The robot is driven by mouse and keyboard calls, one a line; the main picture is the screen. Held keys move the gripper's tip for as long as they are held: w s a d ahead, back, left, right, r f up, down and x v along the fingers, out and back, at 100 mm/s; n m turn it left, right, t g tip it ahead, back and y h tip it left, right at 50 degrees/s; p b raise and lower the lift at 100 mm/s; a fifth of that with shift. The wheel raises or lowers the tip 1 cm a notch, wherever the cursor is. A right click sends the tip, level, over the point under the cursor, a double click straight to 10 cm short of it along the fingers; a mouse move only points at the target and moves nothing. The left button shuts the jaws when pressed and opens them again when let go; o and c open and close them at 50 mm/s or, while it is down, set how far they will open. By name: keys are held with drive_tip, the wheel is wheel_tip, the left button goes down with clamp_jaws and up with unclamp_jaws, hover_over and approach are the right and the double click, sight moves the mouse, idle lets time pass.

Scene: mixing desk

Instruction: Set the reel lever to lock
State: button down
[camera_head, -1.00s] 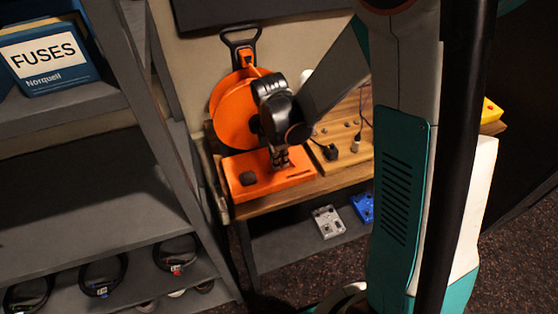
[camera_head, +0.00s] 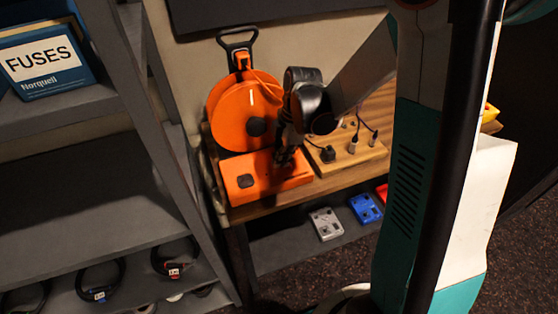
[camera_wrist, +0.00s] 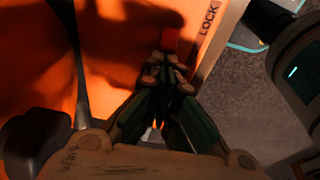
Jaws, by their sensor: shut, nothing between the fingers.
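The orange reel (camera_head: 236,110) stands upright on its orange base (camera_head: 250,186) on a wooden bench. My gripper (camera_head: 284,156) is low over the right part of the base. In the wrist view my gripper (camera_wrist: 167,66) is shut, its fingertips close together with nothing between them. A small red piece (camera_wrist: 172,40), which looks like the reel lever's end, shows just beyond the fingertips, beside the LOCK label (camera_wrist: 208,22). I cannot tell whether the fingers touch it. The lever's remaining part is hidden or lost in shadow.
A wooden board (camera_head: 352,150) with plugs and cables stands right of the base. Grey shelves (camera_head: 85,180) are at the left, with a FUSES box (camera_head: 48,62) on top. Grey and blue boxes (camera_head: 326,223) lie on the shelf below the bench.

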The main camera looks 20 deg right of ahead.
drive_tip(key=shift+d+r+y, duration=0.15)
drive_tip(key=shift+d+y, duration=0.5)
drive_tip(key=shift+y, duration=0.35)
drive_tip(key=shift+d+r, duration=0.15)
drive_tip(key=shift+r, duration=0.1)
drive_tip(key=shift+r+p, duration=0.3)
drive_tip(key=shift+r, duration=0.45)
